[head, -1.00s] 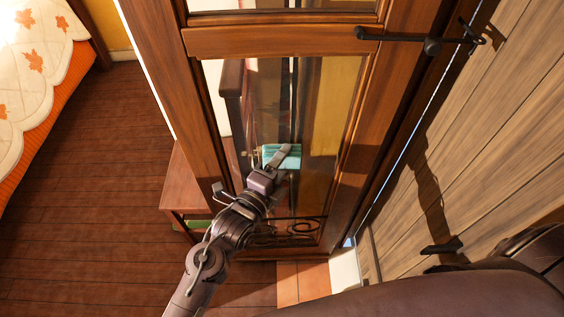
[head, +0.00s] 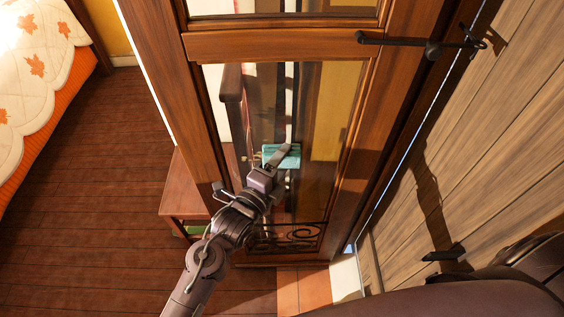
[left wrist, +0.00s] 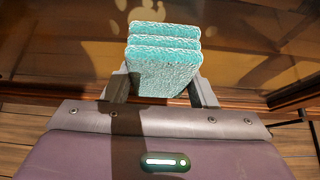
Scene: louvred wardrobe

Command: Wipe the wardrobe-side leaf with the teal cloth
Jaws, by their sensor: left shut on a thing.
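The teal cloth (head: 282,156) is a folded, thick pad held in my left gripper (head: 276,160), in front of the lower glass pane of the wooden door leaf (head: 290,46). In the left wrist view the cloth (left wrist: 163,62) shows several stacked folds between the two fingers of my left gripper (left wrist: 160,88). Glass and brown wood frame lie just beyond it. I cannot tell whether the cloth touches the glass. My right gripper is not in view.
A black handle bar (head: 400,42) crosses the leaf's upper right. A small wooden table (head: 184,185) stands behind the leaf's left edge. A bed (head: 35,75) is at the upper left. A plank surface (head: 490,130) fills the right. Floor (head: 95,210) is open at left.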

